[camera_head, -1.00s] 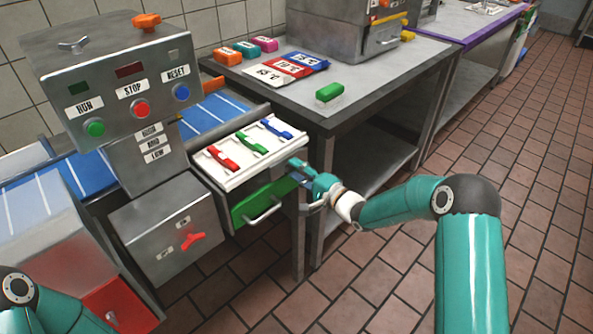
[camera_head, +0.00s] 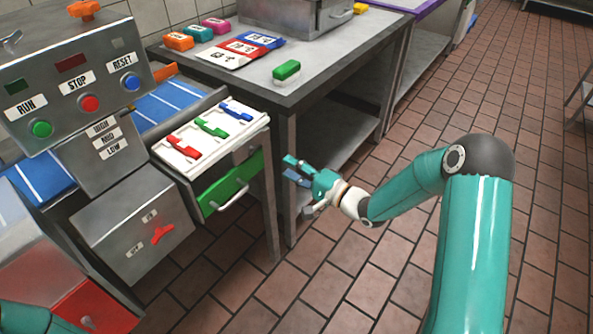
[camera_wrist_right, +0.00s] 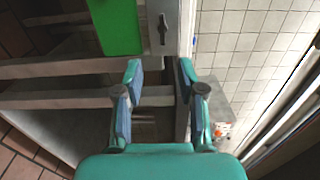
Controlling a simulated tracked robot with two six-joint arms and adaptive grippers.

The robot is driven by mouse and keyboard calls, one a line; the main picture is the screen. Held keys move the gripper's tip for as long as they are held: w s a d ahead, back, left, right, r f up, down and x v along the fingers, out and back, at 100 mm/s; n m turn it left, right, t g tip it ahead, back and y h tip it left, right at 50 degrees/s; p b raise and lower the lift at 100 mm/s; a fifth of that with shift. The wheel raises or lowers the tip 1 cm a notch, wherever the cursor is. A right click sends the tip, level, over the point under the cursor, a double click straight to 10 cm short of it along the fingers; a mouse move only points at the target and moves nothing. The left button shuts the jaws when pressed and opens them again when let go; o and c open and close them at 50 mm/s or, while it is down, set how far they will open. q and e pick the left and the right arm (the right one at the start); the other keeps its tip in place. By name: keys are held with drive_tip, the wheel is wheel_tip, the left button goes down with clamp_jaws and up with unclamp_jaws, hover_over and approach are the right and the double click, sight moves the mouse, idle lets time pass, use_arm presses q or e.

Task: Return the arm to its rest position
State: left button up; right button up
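My right gripper (camera_head: 296,178) is in the middle of the head view, in the air to the right of the green drawer (camera_head: 228,188) and clear of its handle. Its two fingers are spread with nothing between them. In the right wrist view the fingers of the right gripper (camera_wrist_right: 160,85) also stand apart and empty, with the green panel (camera_wrist_right: 117,25) beyond them. Part of my left arm (camera_head: 35,318) shows at the bottom left corner of the head view; its gripper is not seen.
A machine with RUN, STOP and RESET buttons (camera_head: 89,103) stands at left. A white tray with red, green and blue levers (camera_head: 181,149) sits above the green drawer. A steel table (camera_head: 340,75) holds a green block (camera_head: 286,70) and colored cards. Open tiled floor (camera_head: 400,270) lies at right.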

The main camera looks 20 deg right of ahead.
drive_tip(key=shift+s+d, duration=0.3)
drive_tip(key=shift+s, duration=0.25)
drive_tip(key=s+a+f+g+p, duration=0.1)
drive_tip(key=s+a+g+p, duration=0.25)
drive_tip(key=a+p, duration=0.65)
drive_tip(key=s+f+n+g+h, duration=0.1)
drive_tip(key=s+f+n+g, duration=0.2)
drive_tip(key=s, duration=0.5)
drive_tip(key=s+a+f+n+g+h, duration=0.1)
drive_tip(key=s+f+n+g+h, duration=0.1)
drive_tip(key=s+f, duration=0.4)
drive_tip(key=s+f+n+g+h+p, duration=0.1)
drive_tip(key=s+f+n+g, duration=0.4)
drive_tip(key=s, duration=0.6)
drive_tip(key=shift+a+g+h, duration=0.15)
drive_tip(key=shift+g+h, duration=0.35)
drive_tip(key=shift+g, duration=0.25)
